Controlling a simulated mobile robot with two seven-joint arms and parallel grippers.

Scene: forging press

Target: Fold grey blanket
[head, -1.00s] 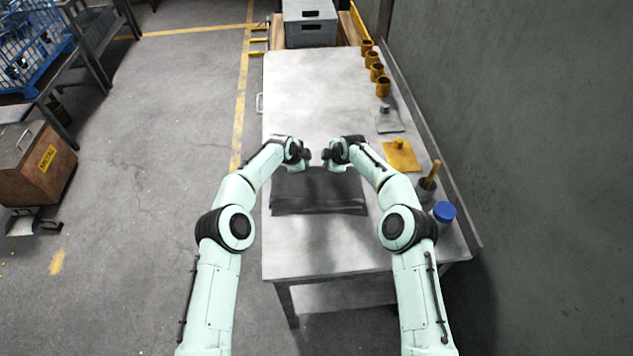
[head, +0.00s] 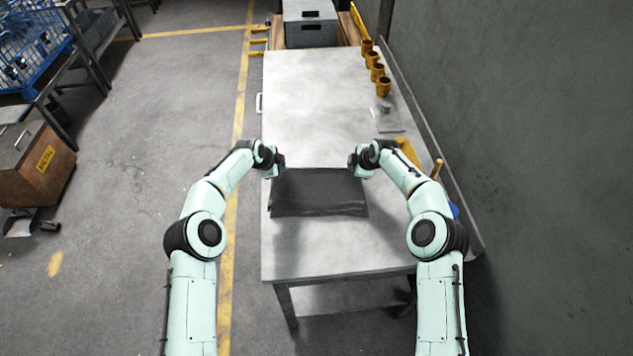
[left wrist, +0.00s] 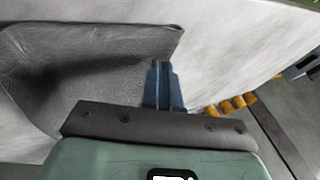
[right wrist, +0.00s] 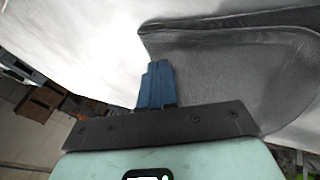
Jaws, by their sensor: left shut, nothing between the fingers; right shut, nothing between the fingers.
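The grey blanket (head: 318,195) lies as a dark, roughly rectangular piece on the near part of the metal table. In the head view, my left gripper (head: 278,172) is at its far left corner and my right gripper (head: 357,172) is at its far right corner. The left wrist view shows the blanket (left wrist: 85,70) beside the shut, empty fingers (left wrist: 160,64). The right wrist view shows layered edges of the blanket (right wrist: 235,75) beside the shut, empty fingers (right wrist: 154,66). I cannot tell whether the fingertips touch the cloth.
The metal table (head: 320,100) is clear beyond the blanket. Several yellow-brown cups (head: 383,86) line its right edge, with a grey plate-like item (head: 387,119) nearer. A yellow item, a wooden handle (head: 437,168) and a blue lid are partly behind my right arm. A wall bounds the right.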

